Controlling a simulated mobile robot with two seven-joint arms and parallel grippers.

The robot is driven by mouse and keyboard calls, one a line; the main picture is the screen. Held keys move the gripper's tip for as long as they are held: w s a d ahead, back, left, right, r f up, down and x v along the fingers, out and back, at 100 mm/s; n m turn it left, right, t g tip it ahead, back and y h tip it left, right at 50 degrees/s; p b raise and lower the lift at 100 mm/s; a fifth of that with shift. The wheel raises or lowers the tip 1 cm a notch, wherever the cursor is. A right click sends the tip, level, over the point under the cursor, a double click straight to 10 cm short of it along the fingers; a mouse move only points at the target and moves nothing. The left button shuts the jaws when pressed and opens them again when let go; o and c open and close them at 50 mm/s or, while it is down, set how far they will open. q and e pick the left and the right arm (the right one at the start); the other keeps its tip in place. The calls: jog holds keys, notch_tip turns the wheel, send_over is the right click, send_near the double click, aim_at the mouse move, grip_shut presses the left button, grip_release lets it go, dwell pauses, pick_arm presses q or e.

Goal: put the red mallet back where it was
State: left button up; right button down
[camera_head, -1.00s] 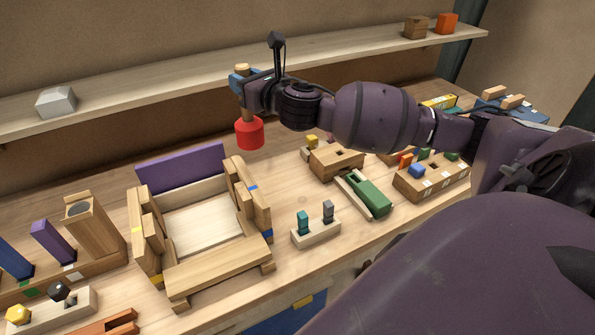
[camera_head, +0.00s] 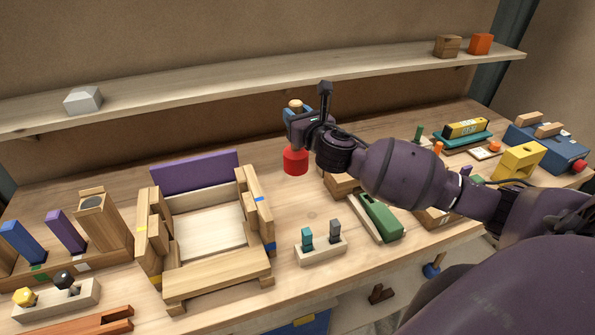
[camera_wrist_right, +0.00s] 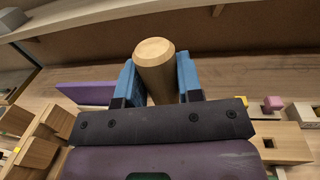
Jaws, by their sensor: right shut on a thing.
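The red mallet (camera_head: 296,161) hangs head down from my right gripper (camera_head: 297,113), with its wooden handle upright between the fingers. In the right wrist view the handle's end (camera_wrist_right: 154,52) shows between the blue fingers of my right gripper (camera_wrist_right: 158,80), which are shut on it. The red head is above the bench, to the right of the purple panel, and appears clear of the bench top. The head is hidden in the wrist view. My left gripper is not in view.
A wooden frame assembly (camera_head: 215,268) with a purple panel (camera_head: 195,171) stands left of the mallet. A small block with two pegs (camera_head: 321,252) and a green piece (camera_head: 381,221) lie in front. A shelf (camera_head: 250,73) runs behind. Bare bench lies around the two-peg block.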

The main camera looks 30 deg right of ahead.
aim_at(302, 169)
notch_tip(302, 169, down, 10)
jog(key=shift+f+b, duration=0.25)
jog(key=shift+b, duration=0.55)
jog(key=shift+f+b, duration=0.5)
jog(key=shift+f, duration=1.55)
jog(key=c, duration=0.8)
grip_release()
jog(key=shift+r, duration=0.15)
jog(key=shift+s, duration=0.25)
jog(key=shift+s+a, duration=0.2)
jog(key=shift+s, duration=1.7)
jog(key=shift+s+a, duration=0.25)
jog(key=shift+s, duration=1.7)
jog(key=shift+s+a, duration=0.2)
jog(key=shift+s, duration=1.7)
